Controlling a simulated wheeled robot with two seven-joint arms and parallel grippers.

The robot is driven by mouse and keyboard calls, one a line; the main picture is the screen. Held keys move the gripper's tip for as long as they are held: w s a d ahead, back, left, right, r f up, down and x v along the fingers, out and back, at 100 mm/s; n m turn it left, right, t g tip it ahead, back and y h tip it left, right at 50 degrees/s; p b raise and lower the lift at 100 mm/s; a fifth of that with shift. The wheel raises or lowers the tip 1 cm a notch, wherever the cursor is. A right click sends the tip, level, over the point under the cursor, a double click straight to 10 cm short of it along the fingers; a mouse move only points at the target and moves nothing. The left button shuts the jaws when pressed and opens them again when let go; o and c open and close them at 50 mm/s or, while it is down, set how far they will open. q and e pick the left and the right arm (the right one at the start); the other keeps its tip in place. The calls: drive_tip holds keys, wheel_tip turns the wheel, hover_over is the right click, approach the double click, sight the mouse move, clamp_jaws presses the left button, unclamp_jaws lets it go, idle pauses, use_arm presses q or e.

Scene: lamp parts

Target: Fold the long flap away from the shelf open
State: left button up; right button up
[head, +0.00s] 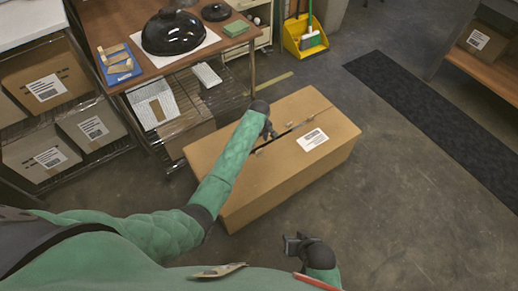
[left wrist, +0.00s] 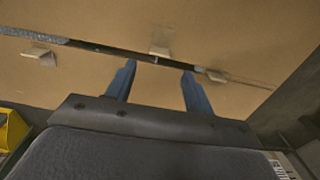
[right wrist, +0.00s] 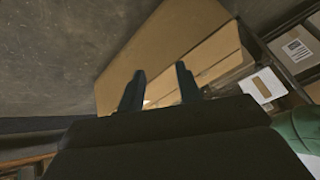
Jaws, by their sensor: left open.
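A long brown cardboard box (head: 240,200) stands on the floor in the middle of the head view. Two long flaps meet at a narrow dark seam on its top. The long flap away from the shelf (head: 285,165) carries a white label and lies about flat. My left gripper (head: 270,133) is over the seam, its fingers apart. In the left wrist view the fingers (left wrist: 155,85) point at the seam, with small cardboard tabs (left wrist: 160,52) along it; contact is unclear. My right gripper (head: 293,243) is apart from the box, open and empty; its fingers (right wrist: 158,88) point toward the box.
A wire shelf (head: 92,142) with labelled boxes and a wooden table (head: 105,25) with a black dome lid (head: 173,32) stand to the left and behind. A yellow dustpan (head: 305,38) stands at the back. The floor right of the box is clear, with a dark mat (head: 430,120).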

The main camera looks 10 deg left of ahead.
sight(259, 150)
use_arm(q)
drive_tip(key=shift+f, duration=3.6)
use_arm(e)
drive_tip(key=shift+a+f, duration=0.1)
drive_tip(key=shift+f, duration=1.05)
use_arm(q)
drive_tip(key=shift+c, duration=0.2)
clamp_jaws()
